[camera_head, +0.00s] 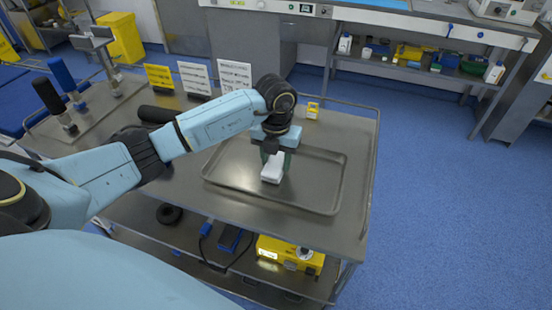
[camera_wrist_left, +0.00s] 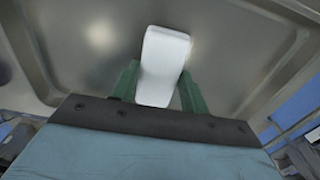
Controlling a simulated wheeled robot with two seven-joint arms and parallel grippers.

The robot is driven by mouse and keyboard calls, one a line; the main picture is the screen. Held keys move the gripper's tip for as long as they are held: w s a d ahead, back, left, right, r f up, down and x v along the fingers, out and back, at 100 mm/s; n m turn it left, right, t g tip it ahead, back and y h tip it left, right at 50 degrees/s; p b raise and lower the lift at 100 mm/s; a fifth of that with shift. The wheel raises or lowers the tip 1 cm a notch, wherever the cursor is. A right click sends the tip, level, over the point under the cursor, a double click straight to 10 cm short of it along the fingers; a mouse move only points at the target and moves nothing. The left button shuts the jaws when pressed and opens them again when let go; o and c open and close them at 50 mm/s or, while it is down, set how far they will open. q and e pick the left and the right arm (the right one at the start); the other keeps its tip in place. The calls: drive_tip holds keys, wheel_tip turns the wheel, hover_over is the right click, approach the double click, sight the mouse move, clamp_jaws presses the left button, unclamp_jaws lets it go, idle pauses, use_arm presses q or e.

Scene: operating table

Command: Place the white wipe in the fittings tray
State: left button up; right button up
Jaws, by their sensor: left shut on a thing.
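The white wipe (camera_head: 273,168) is a small white block in the head view, at my left gripper (camera_head: 275,157) over the metal fittings tray (camera_head: 318,184). In the left wrist view the wipe (camera_wrist_left: 163,66) sits between the green fingers of my left gripper (camera_wrist_left: 159,90), which is shut on it. The grey tray floor (camera_wrist_left: 75,40) lies behind it. I cannot tell whether the wipe touches the tray floor. My right gripper is in neither view.
The tray stands on a metal trolley table (camera_head: 352,135). A small yellow item (camera_head: 312,110) stands behind the tray. Sign cards (camera_head: 196,78) stand at the back left. A yellow device (camera_head: 290,254) is on the lower shelf.

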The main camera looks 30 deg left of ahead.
sight(276, 162)
use_arm(q)
drive_tip(key=o, duration=0.5)
drive_tip(key=shift+f, duration=0.1)
drive_tip(key=o, duration=0.5)
drive_tip(key=shift+c, duration=0.2)
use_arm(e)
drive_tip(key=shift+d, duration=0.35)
use_arm(q)
drive_tip(key=shift+r, duration=0.25)
wheel_tip(276, 162, up, 12)
drive_tip(key=shift+p, duration=0.4)
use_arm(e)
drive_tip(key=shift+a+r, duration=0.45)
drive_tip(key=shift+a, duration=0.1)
